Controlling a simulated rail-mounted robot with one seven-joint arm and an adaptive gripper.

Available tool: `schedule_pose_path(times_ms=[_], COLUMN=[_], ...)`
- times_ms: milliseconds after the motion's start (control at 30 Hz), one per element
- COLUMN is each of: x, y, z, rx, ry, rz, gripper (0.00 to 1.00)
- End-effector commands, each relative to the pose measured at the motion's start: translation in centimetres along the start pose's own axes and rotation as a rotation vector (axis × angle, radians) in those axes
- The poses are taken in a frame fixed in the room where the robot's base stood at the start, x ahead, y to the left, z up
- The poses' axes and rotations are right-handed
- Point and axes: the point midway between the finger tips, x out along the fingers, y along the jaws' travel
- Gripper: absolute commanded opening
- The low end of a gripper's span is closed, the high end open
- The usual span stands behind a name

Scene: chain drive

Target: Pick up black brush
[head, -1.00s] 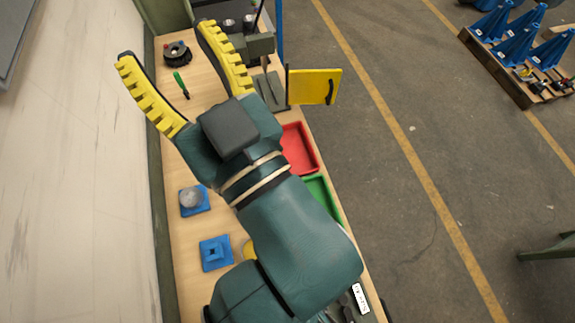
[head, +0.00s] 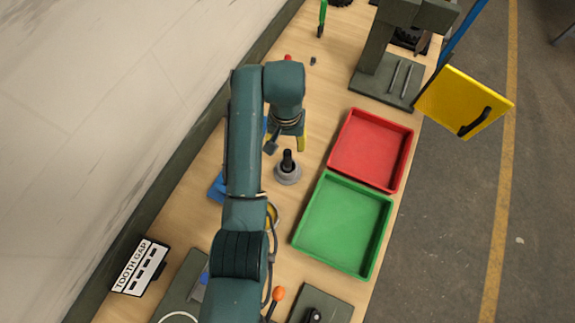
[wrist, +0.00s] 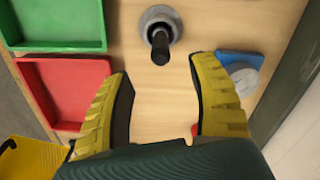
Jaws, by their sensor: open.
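A black upright handle (head: 287,160), which looks like the black brush, stands in a round grey base on the wooden bench. It also shows in the wrist view (wrist: 160,45), where it points toward the camera. My gripper (wrist: 160,68) is open and empty, with its yellow ribbed fingers spread on either side just short of the handle. In the head view my gripper (head: 285,143) hangs beside the handle, partly hidden by my arm. No contact with the handle shows.
A red tray (head: 370,148) and a green tray (head: 343,222) lie right of the handle. A blue block with a grey disc (wrist: 243,75) is near the right finger. A dark press-like stand (head: 385,85) with a yellow panel (head: 463,102) stands at the far end.

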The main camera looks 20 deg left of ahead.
Motion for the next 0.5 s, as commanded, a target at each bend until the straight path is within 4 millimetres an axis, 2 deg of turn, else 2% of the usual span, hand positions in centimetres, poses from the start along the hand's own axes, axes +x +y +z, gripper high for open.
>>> schedule_pose_path(times_ms=[33, 200, 367, 500], x=[1.4, 4.7, 6.3, 8.7], y=[0.0, 0.0, 0.1, 0.1], z=[0.0, -0.1, -0.2, -0.8], rx=[0.0, 0.001, 0.001, 0.001], ry=[0.0, 0.003, 0.004, 0.001], rz=[0.0, 0.0, 0.0, 0.0], gripper=[0.59, 0.59, 0.59, 0.59])
